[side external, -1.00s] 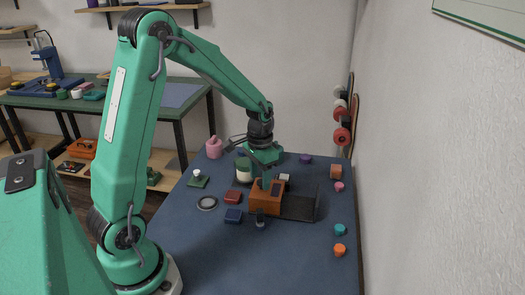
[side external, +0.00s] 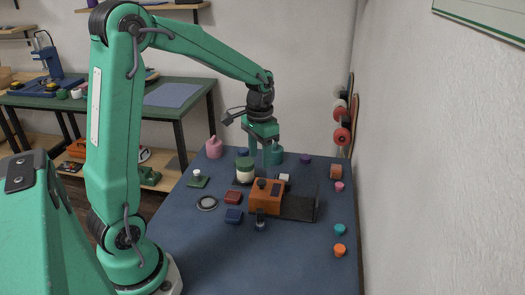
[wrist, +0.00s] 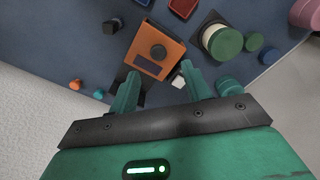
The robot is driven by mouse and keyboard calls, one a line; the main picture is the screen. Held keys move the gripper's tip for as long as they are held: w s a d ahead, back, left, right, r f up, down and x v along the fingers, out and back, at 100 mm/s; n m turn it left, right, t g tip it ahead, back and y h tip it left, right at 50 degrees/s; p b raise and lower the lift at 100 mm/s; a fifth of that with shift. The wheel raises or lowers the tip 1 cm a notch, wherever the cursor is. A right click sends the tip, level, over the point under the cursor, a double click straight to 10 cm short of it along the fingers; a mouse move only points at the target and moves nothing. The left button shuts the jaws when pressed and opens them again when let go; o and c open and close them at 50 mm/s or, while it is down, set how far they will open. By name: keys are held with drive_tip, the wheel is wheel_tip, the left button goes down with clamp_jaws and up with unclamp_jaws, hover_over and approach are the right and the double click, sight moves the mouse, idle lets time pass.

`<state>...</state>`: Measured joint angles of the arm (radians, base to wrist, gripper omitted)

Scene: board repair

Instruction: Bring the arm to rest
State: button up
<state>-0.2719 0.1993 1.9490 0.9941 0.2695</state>
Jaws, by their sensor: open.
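My green arm is bent over the blue table (side external: 180,262).
Small blocks and round caps lie around the box. The wall bounds the right side. The table's front is clear.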

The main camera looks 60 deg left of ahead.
drive_tip(key=s+d+r+t, duration=0.2)
drive_tip(key=s+d+r, duration=0.2)
drive_tip(key=s, duration=0.4)
drive_tip(key=s+d+r+t, duration=0.3)
drive_tip(key=s+d+r, duration=0.2)
drive_tip(key=s+d, duration=0.1)
drive_tip(key=shift+s+d+r+t, duration=0.2)
drive_tip(key=shift+s+d+t, duration=0.1)
drive_tip(key=shift+s, duration=0.6)
drive_tip(key=shift+c, duration=0.2)
idle(0.4)
